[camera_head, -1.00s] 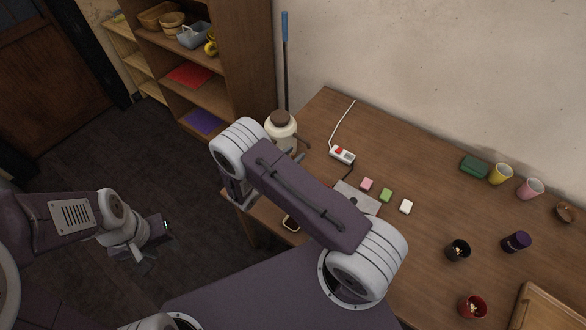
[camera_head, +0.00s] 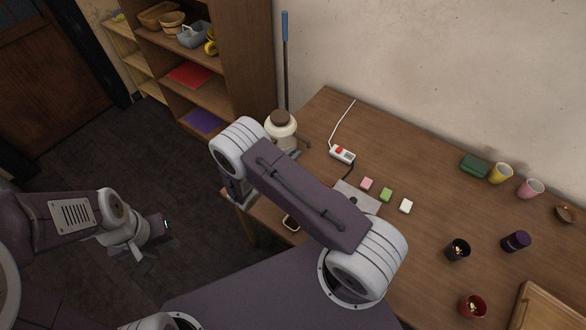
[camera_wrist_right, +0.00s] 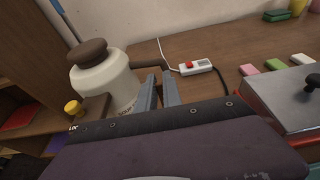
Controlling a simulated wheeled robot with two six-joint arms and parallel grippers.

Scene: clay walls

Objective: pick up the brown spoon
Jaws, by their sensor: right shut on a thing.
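The brown spoon (camera_wrist_right: 150,62) shows in the right wrist view as a dark brown piece at my right fingertips, beside the cream jar with a brown lid (camera_wrist_right: 105,84). In the head view the spoon (camera_head: 303,142) shows just right of the jar (camera_head: 281,130). My right gripper (camera_wrist_right: 160,78) is shut on the spoon; the fingers hide part of it. In the head view this gripper is mostly hidden behind my right arm. My left gripper (camera_head: 158,250) is open and empty, over the dark floor left of the table.
A power strip (camera_head: 342,154) with a white cable lies near the jar. Pink, green and white blocks (camera_head: 386,195) lie beside a grey box (camera_wrist_right: 285,95). Cups (camera_head: 500,173) stand further right. A shelf unit (camera_head: 200,70) stands at the left.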

